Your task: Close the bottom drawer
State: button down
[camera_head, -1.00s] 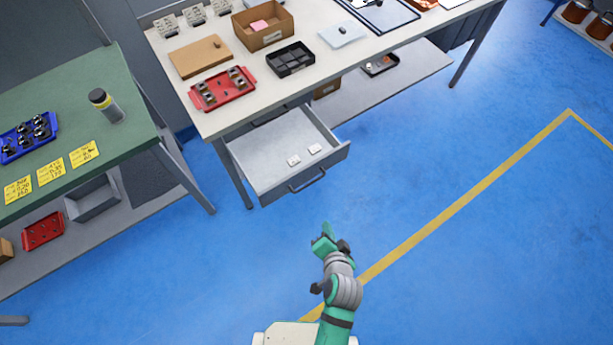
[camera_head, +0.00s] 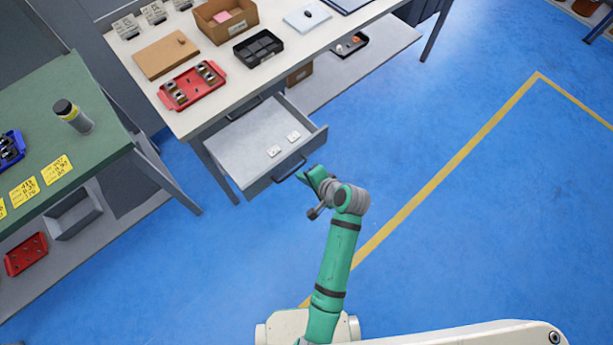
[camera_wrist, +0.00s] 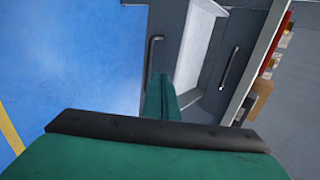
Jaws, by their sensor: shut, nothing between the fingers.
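The bottom drawer (camera_head: 240,142) is pulled out below the tabletop of the light workbench. It is grey, and its front (camera_head: 262,182) carries a dark bar handle (camera_head: 290,168). Two small white pieces lie inside. In the wrist view the drawer front (camera_wrist: 171,35) and its handle (camera_wrist: 151,55) stand upright at centre, with the pale inside behind. My green gripper (camera_head: 306,175) is shut and empty, close to the handle's right end. In the wrist view its fingers (camera_wrist: 163,97) point toward the drawer front. I cannot tell whether they touch it.
A closed upper drawer shows its handle (camera_wrist: 228,68) above the open one. The workbench top (camera_head: 215,118) bears a red tray (camera_head: 190,87), a black bin (camera_head: 258,48) and a cardboard box (camera_head: 226,18). A green table (camera_head: 75,150) stands left. Blue floor in front is clear.

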aim_at(283, 163)
jog(key=w+a+f, duration=0.1)
jog(key=w, duration=0.1)
jog(key=w+a+f, duration=0.1)
jog(key=w+a, duration=0.1)
jog(key=w+a+f, duration=0.1)
jog(key=w, duration=0.1)
jog(key=shift+a+f, duration=0.2)
jog(key=shift+f, duration=0.05)
jog(key=shift+w+a, duration=0.1)
jog(key=shift+w, duration=0.05)
